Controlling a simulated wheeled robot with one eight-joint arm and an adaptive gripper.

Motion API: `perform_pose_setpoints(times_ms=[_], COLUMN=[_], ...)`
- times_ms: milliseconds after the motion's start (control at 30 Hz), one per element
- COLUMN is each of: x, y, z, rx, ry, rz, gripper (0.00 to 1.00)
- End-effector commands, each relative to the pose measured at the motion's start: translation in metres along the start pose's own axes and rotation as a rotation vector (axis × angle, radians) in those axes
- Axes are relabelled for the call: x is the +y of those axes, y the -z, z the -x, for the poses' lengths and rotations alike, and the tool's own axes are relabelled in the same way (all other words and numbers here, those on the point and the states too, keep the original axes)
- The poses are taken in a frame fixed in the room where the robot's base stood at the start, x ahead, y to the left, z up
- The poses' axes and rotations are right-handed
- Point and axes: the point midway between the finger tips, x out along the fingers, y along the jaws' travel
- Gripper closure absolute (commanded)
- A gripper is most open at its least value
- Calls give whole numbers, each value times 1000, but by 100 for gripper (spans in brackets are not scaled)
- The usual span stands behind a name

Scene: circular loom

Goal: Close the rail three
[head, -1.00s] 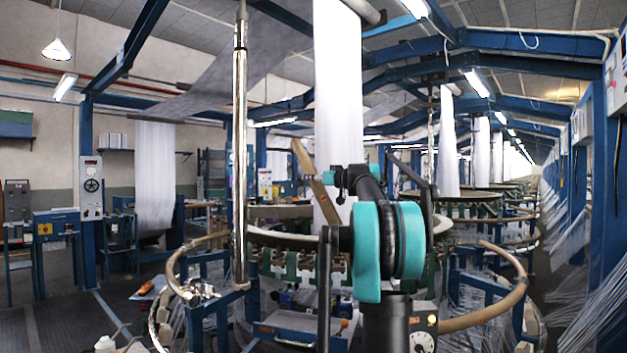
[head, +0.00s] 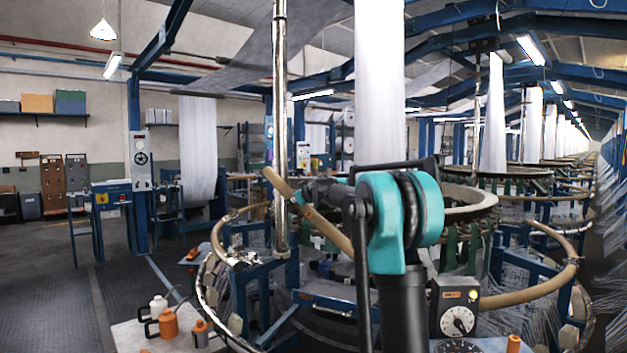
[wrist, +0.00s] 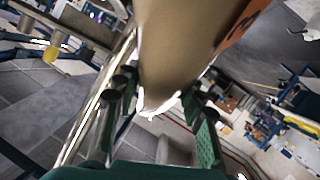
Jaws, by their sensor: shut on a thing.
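A tan curved rail (head: 285,188) slants from upper left to lower right in the head view, in front of the round loom. Its lower right end is hidden behind my teal and black arm. In the wrist view the rail (wrist: 190,45) fills the upper middle and runs down between the two dark green fingers of my gripper (wrist: 160,120). My gripper is shut on the rail. In the head view my gripper (head: 318,190) is mostly hidden by the arm.
Another tan curved rail (head: 545,285) rings the loom at the right. Orange and white oil cans (head: 168,323) stand on a pale bench at lower left. A dial box (head: 458,312) is at lower right. The left floor is open.

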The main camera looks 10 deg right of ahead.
Motion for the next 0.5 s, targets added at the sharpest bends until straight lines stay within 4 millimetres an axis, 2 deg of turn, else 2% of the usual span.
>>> perform_pose_setpoints(times_ms=[33, 100, 267, 500], x=[-16, -34, -74, -128], y=[-8, -20, -53, -111], z=[-11, -24, -52, -90], rx=[-14, -39, -96, -182], ry=[3, 3, 1, -3], rz=[25, 62, 144, 265], gripper=[100, 100, 100, 100])
